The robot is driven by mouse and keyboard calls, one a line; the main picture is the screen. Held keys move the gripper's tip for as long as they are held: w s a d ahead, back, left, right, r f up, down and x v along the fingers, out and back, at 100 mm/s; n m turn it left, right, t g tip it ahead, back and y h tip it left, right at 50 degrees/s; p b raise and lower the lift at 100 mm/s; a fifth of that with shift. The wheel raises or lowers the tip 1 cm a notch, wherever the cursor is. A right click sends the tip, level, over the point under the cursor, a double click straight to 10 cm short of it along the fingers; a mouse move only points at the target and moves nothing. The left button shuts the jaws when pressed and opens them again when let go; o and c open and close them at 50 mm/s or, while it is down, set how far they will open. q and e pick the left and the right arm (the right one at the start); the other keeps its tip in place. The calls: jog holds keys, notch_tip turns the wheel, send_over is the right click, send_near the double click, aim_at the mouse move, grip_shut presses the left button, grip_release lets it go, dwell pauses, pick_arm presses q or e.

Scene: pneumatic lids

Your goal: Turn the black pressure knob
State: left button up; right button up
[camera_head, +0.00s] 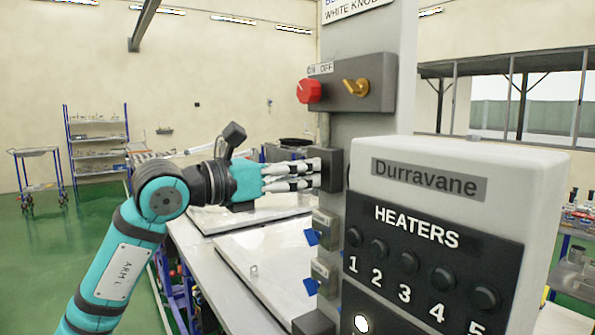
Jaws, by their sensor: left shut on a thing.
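My left gripper (316,175) comes in from the left, its grey fingers closed at a black part (335,170) on the side of the grey column. This looks like the black pressure knob or its mount. The fingers cover most of what they hold, so the knob's shape and angle cannot be told. My right gripper is not in view.
Above, a grey box carries a red knob (309,91) and a yellow knob (356,87). The heater panel (420,245) with several black buttons stands close at right. Below the gripper are blue-tabbed switches (312,237) and a table with pale lids (270,262).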

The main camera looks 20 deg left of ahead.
pick_arm(q)
jog(key=shift+s+m+b, duration=0.1)
jog(key=shift+m+b, duration=2.3)
jog(key=shift+m, duration=2.2)
